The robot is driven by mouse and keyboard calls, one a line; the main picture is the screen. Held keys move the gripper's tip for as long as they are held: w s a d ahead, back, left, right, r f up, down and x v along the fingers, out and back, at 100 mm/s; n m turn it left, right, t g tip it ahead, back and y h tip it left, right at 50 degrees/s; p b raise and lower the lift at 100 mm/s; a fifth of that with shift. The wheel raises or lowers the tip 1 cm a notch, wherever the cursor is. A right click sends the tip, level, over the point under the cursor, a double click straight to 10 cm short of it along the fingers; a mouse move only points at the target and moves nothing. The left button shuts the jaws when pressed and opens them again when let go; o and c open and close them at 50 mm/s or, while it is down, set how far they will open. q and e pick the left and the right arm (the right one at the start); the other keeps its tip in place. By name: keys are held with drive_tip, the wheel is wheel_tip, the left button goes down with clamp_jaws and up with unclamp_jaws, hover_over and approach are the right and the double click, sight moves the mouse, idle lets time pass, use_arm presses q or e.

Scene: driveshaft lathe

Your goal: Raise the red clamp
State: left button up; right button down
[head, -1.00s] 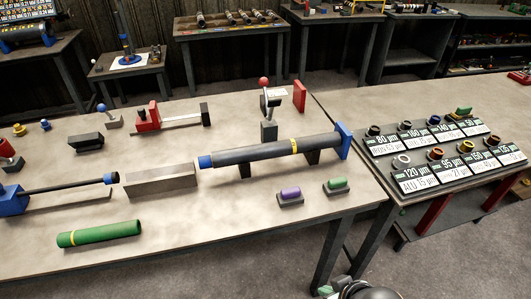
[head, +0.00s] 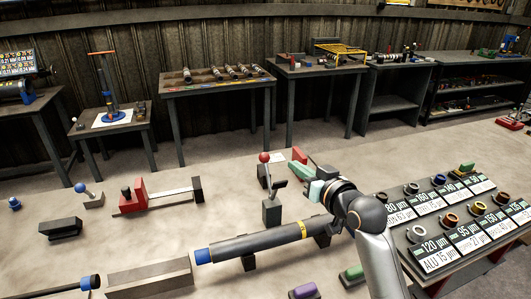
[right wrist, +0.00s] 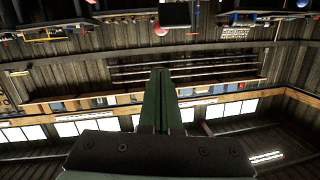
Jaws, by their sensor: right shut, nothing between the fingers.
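The red clamp (head: 271,211) stands on the bench behind the dark shaft (head: 260,241). Its lever stands roughly upright, topped by a red ball knob (head: 264,158), and a dark arm juts to the right. My right gripper (head: 300,168) is to the right of the clamp, pointing up and left, shut and empty, apart from the knob. In the right wrist view its green fingers (right wrist: 160,100) are together. A small red ball (right wrist: 160,29) near the top edge there looks like the knob. My left gripper is not in view.
A red block (head: 299,155) stands close behind my right gripper. A blue-knobbed clamp (head: 82,189) and a red slide fixture (head: 132,196) are to the left. Labelled ring stands (head: 465,222) are at right.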

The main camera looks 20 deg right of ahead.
drive_tip(key=f+p+x, duration=0.1)
drive_tip(key=f+x, duration=0.1)
drive_tip(key=x, duration=1)
drive_tip(key=shift+w+a, duration=0.15)
drive_tip(key=shift+a, duration=0.05)
drive_tip(key=shift+f, duration=0.15)
